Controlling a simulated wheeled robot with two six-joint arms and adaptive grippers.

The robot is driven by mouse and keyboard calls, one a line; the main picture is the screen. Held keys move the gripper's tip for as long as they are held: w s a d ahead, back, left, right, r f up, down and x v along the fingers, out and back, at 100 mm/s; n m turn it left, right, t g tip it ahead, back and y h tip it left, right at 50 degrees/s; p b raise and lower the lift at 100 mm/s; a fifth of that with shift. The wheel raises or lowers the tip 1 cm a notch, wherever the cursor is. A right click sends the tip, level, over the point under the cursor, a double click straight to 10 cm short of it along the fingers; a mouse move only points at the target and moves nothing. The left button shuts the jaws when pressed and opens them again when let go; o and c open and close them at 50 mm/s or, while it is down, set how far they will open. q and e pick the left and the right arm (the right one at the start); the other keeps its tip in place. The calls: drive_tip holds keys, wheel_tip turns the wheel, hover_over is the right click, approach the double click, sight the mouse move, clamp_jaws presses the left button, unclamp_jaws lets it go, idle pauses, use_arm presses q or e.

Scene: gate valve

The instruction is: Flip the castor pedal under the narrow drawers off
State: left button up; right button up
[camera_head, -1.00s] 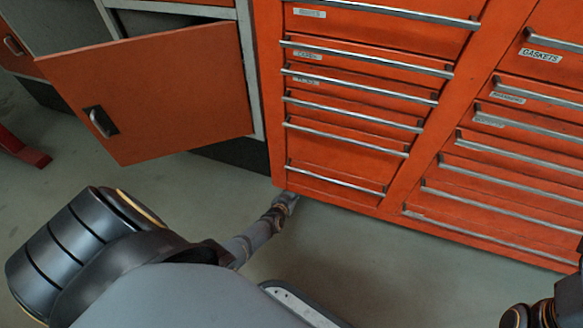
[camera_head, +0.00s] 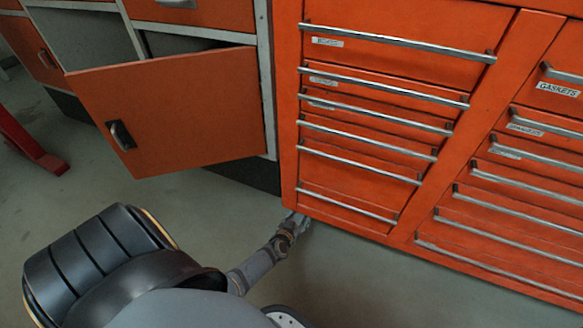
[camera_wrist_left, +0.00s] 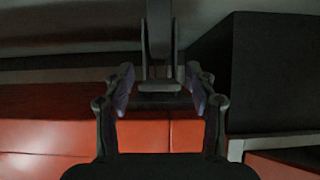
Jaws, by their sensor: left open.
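The narrow drawers (camera_head: 360,130) are the left column of the orange cabinet, all shut. My left gripper (camera_head: 298,222) is low, at the bottom left corner of this column, its tips partly hidden by the cabinet edge. In the left wrist view my left gripper (camera_wrist_left: 159,78) is open, its two fingers apart. A grey castor (camera_wrist_left: 160,35) is seen straight ahead, with a small dark flat piece, which looks like its pedal (camera_wrist_left: 160,87), between the fingers. I cannot tell whether a finger touches it. In the head view the castor is hidden under the cabinet. My right gripper is out of view.
An orange cupboard door (camera_head: 170,110) hangs open left of the drawers, above my left forearm. Wider drawers (camera_head: 520,190), one labelled gaskets, are on the right. A red foot (camera_head: 45,160) stands on the floor far left. Bare floor lies before the cabinet.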

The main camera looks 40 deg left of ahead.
use_arm(q)
drive_tip(key=v, duration=0.8)
drive_tip(key=shift+s+r, duration=0.15)
drive_tip(key=shift+s, duration=0.1)
